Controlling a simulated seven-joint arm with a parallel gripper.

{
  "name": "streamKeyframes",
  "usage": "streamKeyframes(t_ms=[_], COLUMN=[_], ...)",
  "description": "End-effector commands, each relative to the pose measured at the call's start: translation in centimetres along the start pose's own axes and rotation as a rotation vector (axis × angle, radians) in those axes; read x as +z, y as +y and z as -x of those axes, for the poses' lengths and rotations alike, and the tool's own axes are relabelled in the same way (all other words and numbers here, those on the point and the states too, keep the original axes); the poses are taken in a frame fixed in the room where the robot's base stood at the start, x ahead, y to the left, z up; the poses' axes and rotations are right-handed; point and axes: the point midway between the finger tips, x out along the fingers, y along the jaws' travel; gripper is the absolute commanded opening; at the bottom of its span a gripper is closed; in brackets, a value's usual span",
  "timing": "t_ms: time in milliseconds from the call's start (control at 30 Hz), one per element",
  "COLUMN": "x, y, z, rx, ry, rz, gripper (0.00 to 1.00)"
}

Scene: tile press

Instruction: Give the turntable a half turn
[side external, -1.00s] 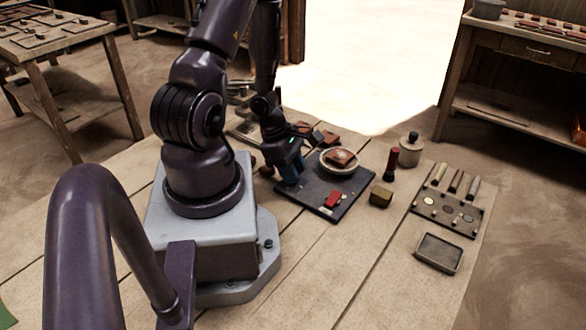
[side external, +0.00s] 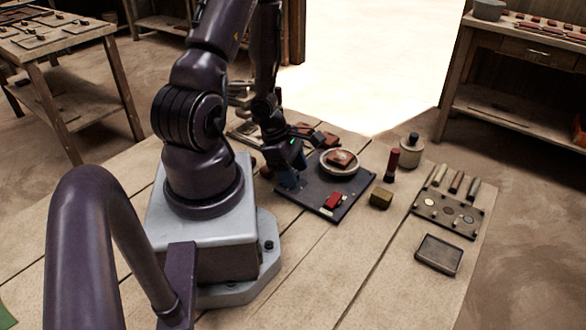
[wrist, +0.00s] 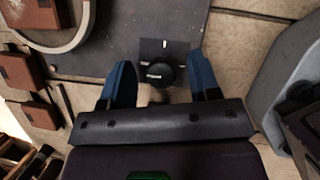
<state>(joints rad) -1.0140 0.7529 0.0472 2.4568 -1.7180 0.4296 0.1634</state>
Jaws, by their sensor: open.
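The turntable is a round plate with a pale rim (side external: 356,169) on a dark board (side external: 310,196), with a reddish-brown tile (side external: 342,158) on it. Part of its rim shows at the upper left of the wrist view (wrist: 88,30). My gripper (side external: 290,180) is low over the board's left corner, to the left of the turntable. In the wrist view my gripper (wrist: 161,68) is open, its blue fingers either side of a black knob (wrist: 160,73) on a small dark plate with a white mark. I cannot tell whether the fingers touch the knob.
A red block (side external: 333,201) sits at the board's near edge. To the right are an olive block (side external: 381,198), a red-topped stamp (side external: 392,162), a lidded pot (side external: 410,149), a tool rack (side external: 432,214) and an empty tray (side external: 438,254). Brown tiles (wrist: 42,115) lie beside the turntable.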

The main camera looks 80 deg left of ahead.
Motion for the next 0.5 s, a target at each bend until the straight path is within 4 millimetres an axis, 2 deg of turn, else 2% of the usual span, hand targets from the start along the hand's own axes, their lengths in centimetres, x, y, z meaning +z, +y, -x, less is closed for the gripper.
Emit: streamKeyframes(t_ms=[233,500], x=[0.0,0.0], y=[0.1,0.1], z=[1.3,5.1], rx=[0.004,0.006], ry=[-0.001,0.001], rz=[-0.001,-0.003], gripper=[0.56,0.56])
